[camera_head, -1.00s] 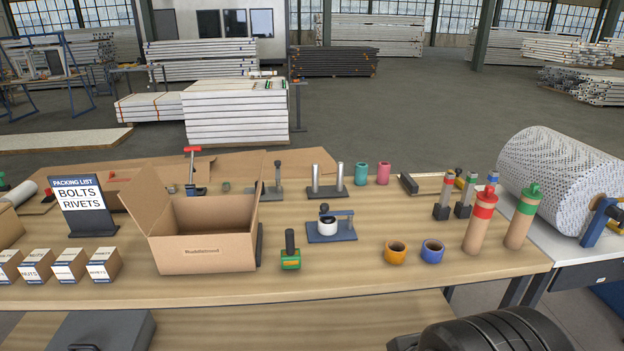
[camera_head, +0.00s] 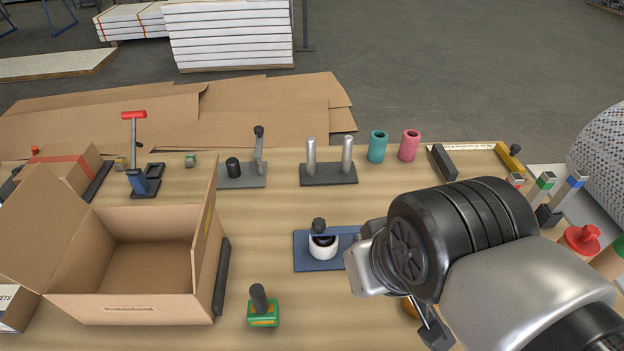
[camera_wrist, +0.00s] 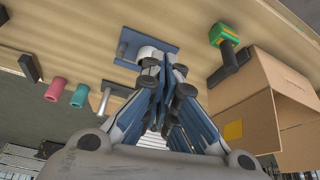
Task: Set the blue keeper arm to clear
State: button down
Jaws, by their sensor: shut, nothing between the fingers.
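The blue keeper arm (camera_head: 325,235) lies across the top of a white cup (camera_head: 323,250) on a blue base plate (camera_head: 305,256), with a black knob (camera_head: 319,225) at its left end. Its right end is hidden behind my arm in the head view. The blue base plate also shows in the wrist view (camera_wrist: 160,42), with the cup partly behind my fingers; I cannot make out the keeper arm clearly there. My gripper (camera_wrist: 165,72) is shut and empty, its fingertips overlapping the fixture in the wrist view. I cannot tell whether they touch it.
An open cardboard box (camera_head: 130,305) stands left of the fixture, with a green block with a black handle (camera_head: 263,312) between.

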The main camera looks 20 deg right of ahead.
jog(key=shift+s+a, duration=0.1)
jog(key=shift+s, duration=0.1)
jog(key=w+r+p, duration=0.2)
jog(key=w+p, duration=0.4)
jog(key=w, duration=0.9)
jog(key=w+f+p, duration=0.3)
jog(key=w+f, duration=0.3)
jog(key=w, duration=0.5)
jog(key=shift+w+g, duration=0.3)
jog(key=shift+g, duration=0.1)
jog(key=shift+f, duration=0.15)
notch_tip(320, 180, down, 9)
jog(key=b, duration=0.4)
jog(key=shift+s+f, duration=0.2)
jog(key=shift+s, duration=0.15)
